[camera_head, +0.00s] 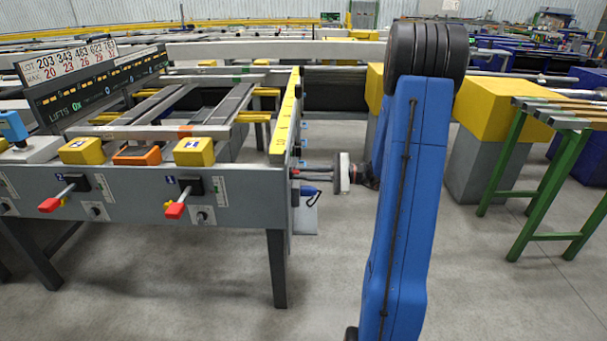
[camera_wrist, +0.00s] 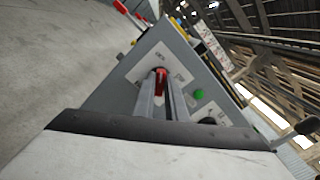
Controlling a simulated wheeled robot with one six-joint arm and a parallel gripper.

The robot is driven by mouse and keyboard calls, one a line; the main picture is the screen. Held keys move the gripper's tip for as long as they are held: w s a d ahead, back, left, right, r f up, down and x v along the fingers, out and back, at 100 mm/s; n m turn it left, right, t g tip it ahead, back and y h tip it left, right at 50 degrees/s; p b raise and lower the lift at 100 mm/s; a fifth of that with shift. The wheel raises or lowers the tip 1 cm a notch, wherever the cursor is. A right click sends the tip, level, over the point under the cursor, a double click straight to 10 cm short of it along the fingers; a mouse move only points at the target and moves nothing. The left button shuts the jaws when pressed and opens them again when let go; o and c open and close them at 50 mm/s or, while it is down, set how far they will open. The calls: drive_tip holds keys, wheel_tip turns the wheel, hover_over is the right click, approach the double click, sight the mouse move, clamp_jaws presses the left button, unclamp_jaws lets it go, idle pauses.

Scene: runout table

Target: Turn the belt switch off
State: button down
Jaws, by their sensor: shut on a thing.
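The belt switch, a red handle (camera_wrist: 160,76) on a pale plate, shows in the wrist view on the grey end panel of the runout table. My gripper (camera_wrist: 159,84) has its two long fingers shut on this red handle. The fingers cover part of it, so its exact turn angle is hard to tell. In the head view my gripper (camera_head: 299,173) reaches leftward to the right end of the runout table (camera_head: 235,215).
A green button (camera_wrist: 199,94) sits right of the switch on the panel. Red-tipped levers (camera_head: 175,209) stick out from the table's front. A blue hook-like item (camera_head: 309,193) hangs below my gripper. Green trestles (camera_head: 518,160) and a yellow-topped block (camera_head: 500,105) stand right, with open floor between.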

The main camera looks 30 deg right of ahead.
drive_tip(key=shift+n, duration=0.6)
drive_tip(key=c, duration=1.8)
unclamp_jaws()
drive_tip(key=shift+d, duration=0.1)
drive_tip(key=v, duration=1.7)
drive_tip(key=shift+s, duration=0.2)
drive_tip(key=shift+d, duration=0.1)
